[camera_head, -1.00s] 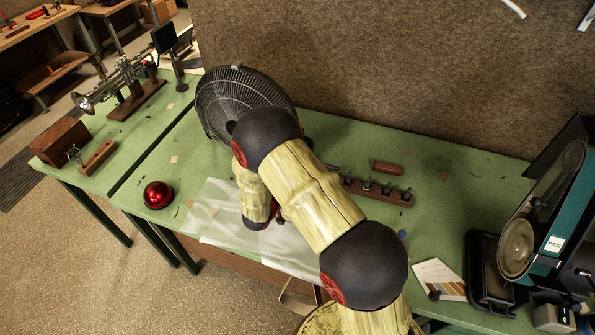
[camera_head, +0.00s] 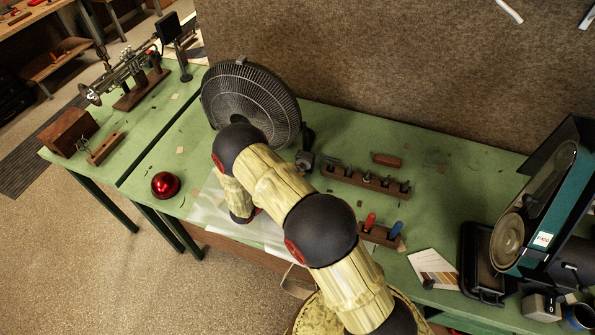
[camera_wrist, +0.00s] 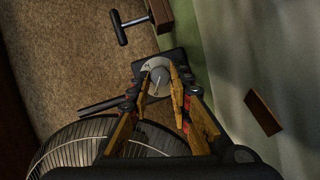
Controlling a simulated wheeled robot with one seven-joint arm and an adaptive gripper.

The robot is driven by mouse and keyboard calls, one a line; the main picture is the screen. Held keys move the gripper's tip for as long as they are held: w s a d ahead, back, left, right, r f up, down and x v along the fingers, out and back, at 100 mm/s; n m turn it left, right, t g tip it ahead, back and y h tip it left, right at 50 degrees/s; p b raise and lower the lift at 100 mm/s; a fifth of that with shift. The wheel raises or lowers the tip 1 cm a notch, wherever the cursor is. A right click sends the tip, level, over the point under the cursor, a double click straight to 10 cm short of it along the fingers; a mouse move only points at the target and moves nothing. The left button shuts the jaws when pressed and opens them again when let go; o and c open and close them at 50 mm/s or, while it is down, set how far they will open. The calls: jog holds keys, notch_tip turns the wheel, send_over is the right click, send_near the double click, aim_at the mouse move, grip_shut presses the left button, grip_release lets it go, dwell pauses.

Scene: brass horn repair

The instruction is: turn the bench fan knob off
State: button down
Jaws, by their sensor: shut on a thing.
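The black bench fan (camera_head: 250,100) stands at the back of the green bench, left of centre, and part of its cage shows at the bottom of the wrist view (camera_wrist: 75,145). A small dark box (camera_head: 305,160) sits at its right side. In the wrist view a grey knob (camera_wrist: 157,84) with a pale pointer line sits over a light dial plate on this box. My gripper (camera_wrist: 161,74) has its two fingers closed in on the knob, one on each side. In the head view my arm hides the gripper and the knob.
A wooden rack of metal tools (camera_head: 365,181) stands right of the box, with a holder of red and blue handles (camera_head: 380,233) nearer. A red dome (camera_head: 165,185) lies at left. A belt sander (camera_head: 540,210) stands at right.

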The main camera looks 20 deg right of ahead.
jog(key=shift+f+n, duration=0.1)
jog(key=shift+n, duration=0.4)
jog(key=shift+a+h, duration=0.1)
jog(key=shift+h, duration=0.2)
jog(key=c, duration=1.6)
grip_release()
jog(key=shift+w, duration=0.1)
jog(key=v, duration=1.2)
jog(key=shift+w, duration=0.15)
